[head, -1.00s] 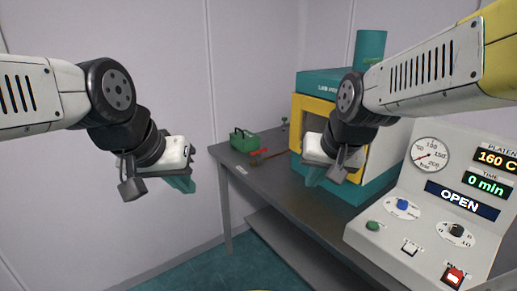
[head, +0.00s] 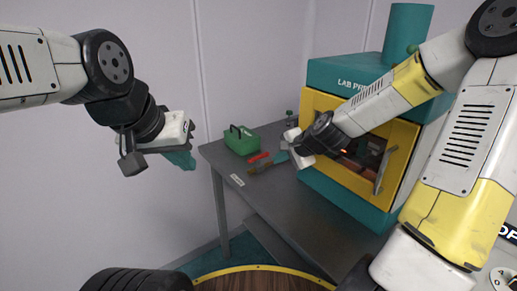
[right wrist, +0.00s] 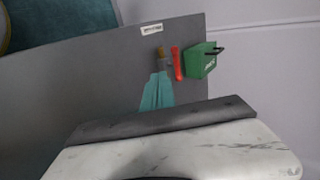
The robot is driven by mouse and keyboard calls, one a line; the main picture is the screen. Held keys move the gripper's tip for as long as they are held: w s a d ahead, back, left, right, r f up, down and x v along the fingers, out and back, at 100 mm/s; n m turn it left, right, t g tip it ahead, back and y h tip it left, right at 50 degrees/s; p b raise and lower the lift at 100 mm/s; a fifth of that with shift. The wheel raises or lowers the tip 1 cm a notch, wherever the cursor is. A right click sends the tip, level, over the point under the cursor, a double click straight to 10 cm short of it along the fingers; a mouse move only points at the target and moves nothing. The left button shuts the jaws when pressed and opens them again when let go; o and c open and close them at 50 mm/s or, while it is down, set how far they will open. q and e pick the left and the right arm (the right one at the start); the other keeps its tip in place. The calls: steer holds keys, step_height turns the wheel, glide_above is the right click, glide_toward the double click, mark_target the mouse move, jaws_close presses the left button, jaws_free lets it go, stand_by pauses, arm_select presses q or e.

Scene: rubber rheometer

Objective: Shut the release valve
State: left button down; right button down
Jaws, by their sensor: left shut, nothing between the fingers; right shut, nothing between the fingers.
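The lab press (head: 345,80), a teal machine with a yellow-framed door, stands on the grey table. A small knob on a stem (head: 290,117), possibly the release valve, shows at the press's left, just behind my right gripper. I cannot tell whether it is open or shut. My right gripper (head: 282,158) is shut and empty, in front of the press's left side; its teal fingers show in the right wrist view (right wrist: 157,92), over the tabletop. My left gripper (head: 181,160) is shut and empty in the air left of the table.
A green box (head: 241,141) with a dark handle, a red item (head: 259,157) and a brown-ended tool (head: 262,168) lie on the table (head: 250,195) near my right gripper. My right arm hides most of the control panel (head: 508,232).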

steer(key=shift+w, duration=0.3)
glide_toward(259, 160)
steer(key=f, duration=0.1)
steer(key=s+a+f, duration=0.1)
steer(key=a+f, duration=0.1)
steer(key=f, duration=0.1)
steer(key=shift+s+a, duration=0.15)
steer(key=shift+s, duration=0.1)
steer(key=shift+w+a+r, duration=0.1)
steer(key=shift+w+a, duration=0.6)
steer(key=shift+w, duration=0.3)
steer(key=shift+w+a, duration=0.4)
steer(key=shift+w, duration=0.25)
